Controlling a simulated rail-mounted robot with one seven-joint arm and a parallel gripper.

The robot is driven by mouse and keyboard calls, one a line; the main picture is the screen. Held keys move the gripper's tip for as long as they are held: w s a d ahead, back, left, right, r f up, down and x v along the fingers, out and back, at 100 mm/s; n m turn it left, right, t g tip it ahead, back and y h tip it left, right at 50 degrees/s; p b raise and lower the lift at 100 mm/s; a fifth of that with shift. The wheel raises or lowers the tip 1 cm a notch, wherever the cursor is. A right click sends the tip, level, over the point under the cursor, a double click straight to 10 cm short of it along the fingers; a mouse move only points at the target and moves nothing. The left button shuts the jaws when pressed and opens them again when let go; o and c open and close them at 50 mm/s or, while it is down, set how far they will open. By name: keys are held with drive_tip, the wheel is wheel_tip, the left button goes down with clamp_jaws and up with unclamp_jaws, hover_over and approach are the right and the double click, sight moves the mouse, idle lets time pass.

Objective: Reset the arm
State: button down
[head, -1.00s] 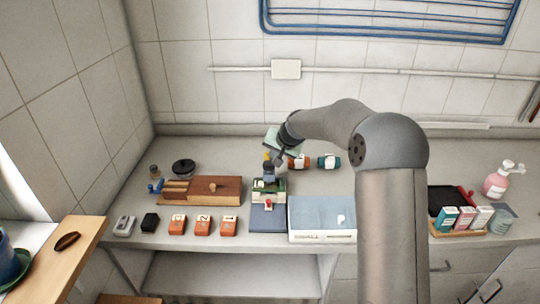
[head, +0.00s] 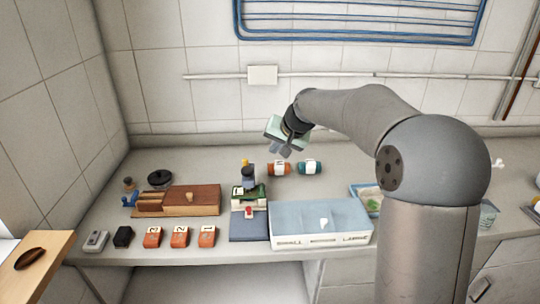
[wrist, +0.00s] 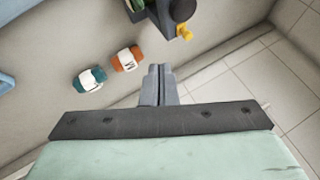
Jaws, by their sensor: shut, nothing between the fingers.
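My gripper (head: 282,150) is raised above the back of the counter, in front of the tiled wall. Its fingers are together and empty; they also show in the wrist view (wrist: 159,86). A small green and dark machine (head: 248,186) stands on a blue-grey mat (head: 248,229), to the left of and below my gripper. In the wrist view the machine's dark part with a yellow knob (wrist: 184,31) is at the top.
A wooden box (head: 192,201) stands at the left, with orange numbered blocks (head: 180,237) in front. A white box with a blue top (head: 320,222) is right of the machine. A blue wire rack (head: 355,38) and a rail hang on the wall. Open counter lies behind the boxes.

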drive_tip(key=s+d+f+n+g+h, duration=0.1)
drive_tip(key=s+d+f+g, duration=0.1)
drive_tip(key=s, duration=1.1)
drive_tip(key=s+d+f+n+g+h, duration=0.1)
drive_tip(key=s+f, duration=0.4)
drive_tip(key=s, duration=0.9)
drive_tip(key=s+d+f+n+g+h, duration=0.1)
drive_tip(key=s+d+f, duration=0.3)
drive_tip(key=s, duration=0.9)
drive_tip(key=shift+s+g+h, duration=0.25)
drive_tip(key=shift+g+h, duration=0.15)
drive_tip(key=shift+g, duration=0.5)
